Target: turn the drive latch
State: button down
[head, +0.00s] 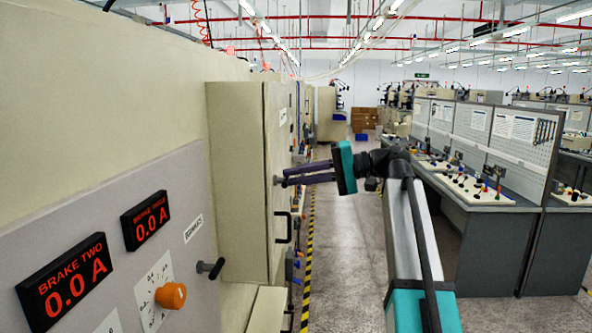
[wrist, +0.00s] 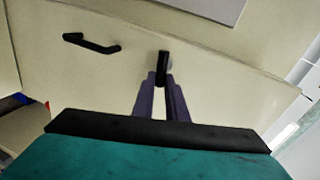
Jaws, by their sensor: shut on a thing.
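The drive latch is a small black bar on the beige cabinet door; it shows in the wrist view (wrist: 163,60) and as a small dark piece at the door face in the head view (head: 277,180). My gripper (head: 287,181) reaches the door from the right with its two dark purple fingers. In the wrist view my gripper (wrist: 163,80) has its fingertips close on both sides of the latch's lower part, shut on it. The latch's upper end shows past the fingertips. In the wrist view, the latch lies roughly across the line of the door handle (wrist: 92,43).
The beige cabinet door (head: 279,150) appears shut, with the black handle (head: 283,227) below the latch. At the left, a grey panel carries displays (head: 66,277) and an orange knob (head: 171,295). Workbenches (head: 487,200) stand at the right. The aisle floor (head: 345,240) between is clear.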

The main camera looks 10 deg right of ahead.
jog(key=shift+w+m+g+p, duration=0.1)
jog(key=shift+m+g+p, duration=0.3)
jog(key=shift+m, duration=0.4)
jog(key=c, duration=1.8)
grip_release()
jog(key=shift+f, duration=0.1)
jog(key=shift+o, duration=0.2)
jog(key=shift+d, duration=0.15)
jog(key=b+v, duration=0.3)
jog(key=v, duration=0.4)
jog(key=shift+d+f, duration=0.1)
